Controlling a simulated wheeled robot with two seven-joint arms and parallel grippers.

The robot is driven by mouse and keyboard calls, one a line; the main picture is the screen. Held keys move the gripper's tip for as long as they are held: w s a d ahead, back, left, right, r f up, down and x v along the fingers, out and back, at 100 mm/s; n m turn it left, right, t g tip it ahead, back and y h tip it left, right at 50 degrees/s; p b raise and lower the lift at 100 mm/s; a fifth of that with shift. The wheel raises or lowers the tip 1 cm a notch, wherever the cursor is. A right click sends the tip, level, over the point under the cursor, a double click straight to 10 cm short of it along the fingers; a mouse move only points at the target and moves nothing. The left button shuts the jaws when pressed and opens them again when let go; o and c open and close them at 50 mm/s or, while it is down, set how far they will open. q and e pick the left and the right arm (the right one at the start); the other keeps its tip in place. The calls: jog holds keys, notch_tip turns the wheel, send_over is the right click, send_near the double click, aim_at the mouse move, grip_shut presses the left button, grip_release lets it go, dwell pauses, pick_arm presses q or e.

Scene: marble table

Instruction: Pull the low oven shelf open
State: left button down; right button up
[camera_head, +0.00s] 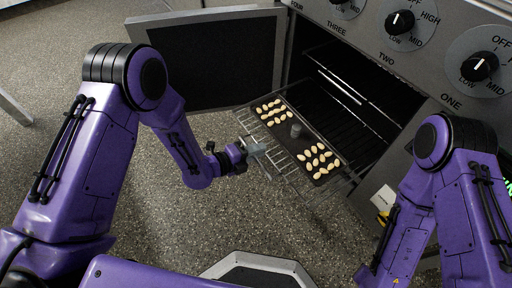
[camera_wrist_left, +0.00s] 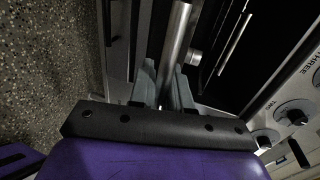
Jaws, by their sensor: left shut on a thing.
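The low oven shelf (camera_head: 294,175) is a wire rack that sticks out of the open oven (camera_head: 345,75) in the head view. A dark tray (camera_head: 281,130) rests on it, with several pale oval pieces and a small grey cylinder. My left gripper (camera_head: 259,150) is at the shelf's front edge, shut on it. In the left wrist view, a thick metal bar (camera_wrist_left: 176,40) runs between the fingers of my left gripper (camera_wrist_left: 164,82). My right arm comes in at the lower right, but its gripper is out of view.
The dark oven door (camera_head: 215,60) stands open on the left. Knobs (camera_head: 399,22) line the oven front above the opening. A white label with something yellow (camera_head: 384,215) is near my right arm. Speckled floor (camera_head: 165,235) lies clear below the shelf.

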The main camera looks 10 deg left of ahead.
pick_arm(q)
jog(key=shift+a, duration=0.1)
jog(key=c, duration=1.2)
grip_release()
jog(key=shift+o, duration=0.2)
jog(key=p+v, duration=0.2)
jog(key=v, duration=0.8)
jog(key=shift+s+a, duration=0.15)
jog(key=shift+a, duration=0.05)
